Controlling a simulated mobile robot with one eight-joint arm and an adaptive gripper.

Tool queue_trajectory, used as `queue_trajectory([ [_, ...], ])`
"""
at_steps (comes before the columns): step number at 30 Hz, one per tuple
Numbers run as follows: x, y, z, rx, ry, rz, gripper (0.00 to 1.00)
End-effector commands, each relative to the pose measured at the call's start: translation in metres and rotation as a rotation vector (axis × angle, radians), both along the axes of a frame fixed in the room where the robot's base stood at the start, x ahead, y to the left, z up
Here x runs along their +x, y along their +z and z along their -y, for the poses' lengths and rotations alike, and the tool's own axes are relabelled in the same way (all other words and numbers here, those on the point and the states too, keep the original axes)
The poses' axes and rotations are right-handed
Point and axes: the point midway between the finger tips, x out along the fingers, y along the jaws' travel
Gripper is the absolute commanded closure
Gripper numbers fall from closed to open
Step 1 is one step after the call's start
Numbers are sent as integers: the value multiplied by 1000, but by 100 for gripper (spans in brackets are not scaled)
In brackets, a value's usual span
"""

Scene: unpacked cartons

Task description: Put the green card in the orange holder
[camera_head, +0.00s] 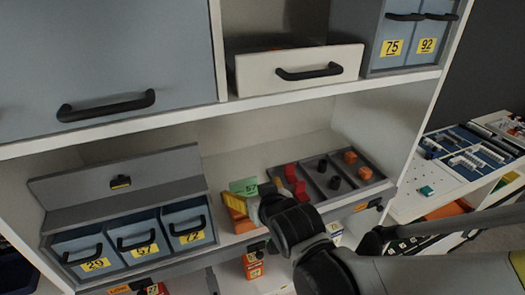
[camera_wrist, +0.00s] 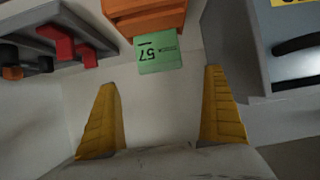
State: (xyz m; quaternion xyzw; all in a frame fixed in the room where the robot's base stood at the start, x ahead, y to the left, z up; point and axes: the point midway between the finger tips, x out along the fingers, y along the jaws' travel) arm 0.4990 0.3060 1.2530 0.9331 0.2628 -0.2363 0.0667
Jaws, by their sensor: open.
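The green card (camera_head: 243,187), marked 57, shows on the shelf between the drawer unit and the dark tray. In the wrist view the green card (camera_wrist: 160,52) appears upside down, against the edge of the orange holder (camera_wrist: 147,18). I cannot tell whether it is in the holder or only beside it. In the head view part of the orange holder (camera_head: 244,226) shows below my gripper (camera_head: 240,203), which hides the rest. In the wrist view my gripper (camera_wrist: 166,95) is open, its yellow fingers wide apart with nothing between them. The card lies beyond the fingertips, roughly centred.
The blue drawer unit (camera_head: 128,235) stands close on the left. The dark tray (camera_head: 325,187) with red, black and orange pieces is close on the right. The shelf above (camera_head: 230,108) and a cream drawer (camera_head: 297,68) overhang the space.

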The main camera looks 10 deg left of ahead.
Motion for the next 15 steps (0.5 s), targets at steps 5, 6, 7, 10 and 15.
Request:
queue_trajectory([
  [5,-20,14,12,-1,0,0,2],
  [6,-23,15,14,-1,0,0,2],
  [7,-24,16,15,-1,0,0,2],
  [10,-28,17,17,-1,0,0,2],
  [15,-26,19,31,-9,-23,-13,2],
])
